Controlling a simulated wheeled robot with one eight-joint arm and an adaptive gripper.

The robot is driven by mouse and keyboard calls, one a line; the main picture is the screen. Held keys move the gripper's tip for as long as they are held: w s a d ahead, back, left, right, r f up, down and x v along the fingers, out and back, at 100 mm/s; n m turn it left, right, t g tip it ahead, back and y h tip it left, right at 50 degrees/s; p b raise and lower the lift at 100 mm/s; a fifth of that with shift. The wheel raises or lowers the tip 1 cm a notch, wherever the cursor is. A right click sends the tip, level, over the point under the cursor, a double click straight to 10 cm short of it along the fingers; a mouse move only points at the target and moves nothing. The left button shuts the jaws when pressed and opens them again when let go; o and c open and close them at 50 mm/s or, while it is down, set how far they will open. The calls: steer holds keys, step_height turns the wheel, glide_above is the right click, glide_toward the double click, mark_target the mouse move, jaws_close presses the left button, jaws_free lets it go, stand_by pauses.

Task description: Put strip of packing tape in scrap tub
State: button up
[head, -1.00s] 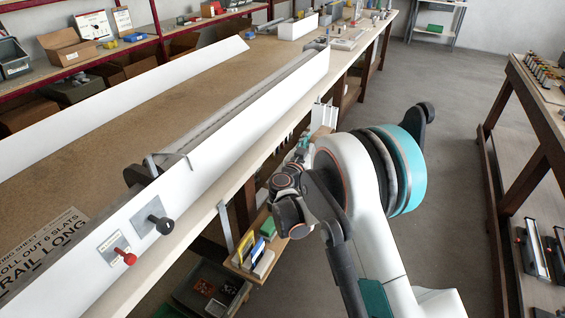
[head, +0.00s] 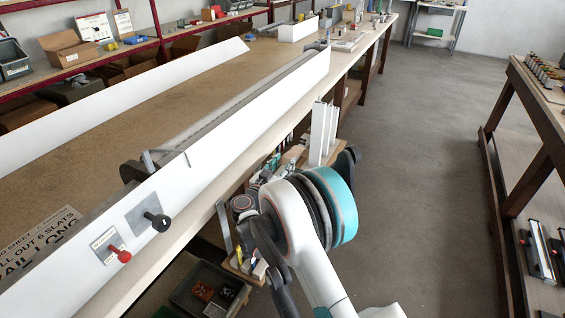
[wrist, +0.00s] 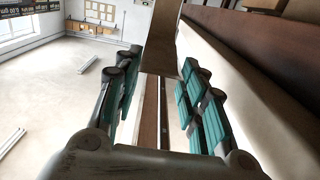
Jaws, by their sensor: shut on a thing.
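A tan-brown strip (wrist: 162,45), which looks like the packing tape, runs between the fingers of my gripper (wrist: 160,68) in the wrist view. My gripper is closed on it, with teal finger pads on both sides. The strip's far end runs out of the top of the picture. In the head view my arm hides most of the gripper, beside the front of the long bench. A dark tub (head: 186,300) with scraps in it stands low under the bench, left of my arm; it may be the scrap tub.
The long bench (head: 130,100) with a white rail fills the left, with a red knob (head: 124,256) and a black knob (head: 159,222) on its front. A small wooden shelf with tools sits below its edge, partly behind my arm. Grey floor (head: 430,150) is clear to the right.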

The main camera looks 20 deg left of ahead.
step_height(320, 180, down, 8)
steer(key=b, duration=0.1)
steer(key=shift+f, duration=0.15)
stand_by(0.5)
steer(key=o, duration=0.8)
steer(key=shift+c, duration=0.2)
step_height(320, 180, up, 10)
steer(key=shift+r, duration=0.1)
stand_by(0.8)
